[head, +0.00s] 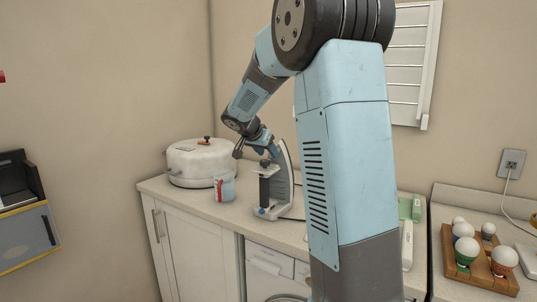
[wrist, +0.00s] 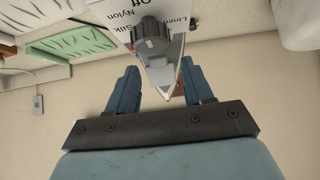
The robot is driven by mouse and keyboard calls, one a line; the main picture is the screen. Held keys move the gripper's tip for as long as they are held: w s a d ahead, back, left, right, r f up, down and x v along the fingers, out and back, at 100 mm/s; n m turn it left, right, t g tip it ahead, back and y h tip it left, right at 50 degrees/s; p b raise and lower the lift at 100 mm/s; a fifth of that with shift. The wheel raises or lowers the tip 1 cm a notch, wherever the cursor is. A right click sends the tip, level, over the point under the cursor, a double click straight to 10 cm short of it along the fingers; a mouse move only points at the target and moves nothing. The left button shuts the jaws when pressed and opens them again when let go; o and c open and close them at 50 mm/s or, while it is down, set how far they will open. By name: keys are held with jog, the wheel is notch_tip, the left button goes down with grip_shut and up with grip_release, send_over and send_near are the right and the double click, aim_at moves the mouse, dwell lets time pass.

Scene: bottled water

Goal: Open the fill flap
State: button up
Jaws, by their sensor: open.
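A white and grey upright appliance that looks like an iron (head: 278,188) stands on the counter, partly beside my arm. In the wrist view its pointed nose (wrist: 163,76) shows between my fingers, with a dark grey dial (wrist: 152,34) and a label reading Linen, Silk, Nylon and Off. My gripper (wrist: 160,68) has its two blue fingers apart, one on each side of the nose; I cannot tell whether they touch it. In the head view my gripper (head: 258,147) is at the top of the iron. I cannot clearly make out the fill flap.
A white lidded pot (head: 200,163) and a small bluish cup (head: 224,188) stand left of the iron on the counter (head: 203,206). A green object (head: 410,208) lies right of my arm. A wooden tray (head: 473,275) with several round-topped items is at the right.

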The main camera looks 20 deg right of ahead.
aim_at(269, 158)
jog(key=shift+x, duration=0.75)
jog(key=c, duration=0.8)
jog(key=shift+r, duration=0.2)
jog(key=shift+w+d+r+g+y, duration=0.1)
jog(key=shift+r+g+y, duration=0.3)
jog(key=shift+y, duration=0.3)
jog(key=shift+r+g+y, duration=0.35)
jog(key=shift+g+y, duration=0.15)
jog(key=shift+y, duration=0.2)
jog(key=g+y, duration=0.1)
jog(key=r+y, duration=0.1)
jog(key=shift+w+d+r+g+y, duration=0.2)
jog(key=shift+d+r+g+y, duration=0.1)
jog(key=shift+g, duration=0.1)
jog(key=g+y, duration=0.1)
jog(key=d+r+g+y, duration=0.1)
jog(key=y, duration=0.1)
jog(key=w+r+g+y, duration=0.1)
jog(key=y, duration=0.1)
jog(key=shift+d, duration=0.4)
jog(key=shift+g, duration=0.3)
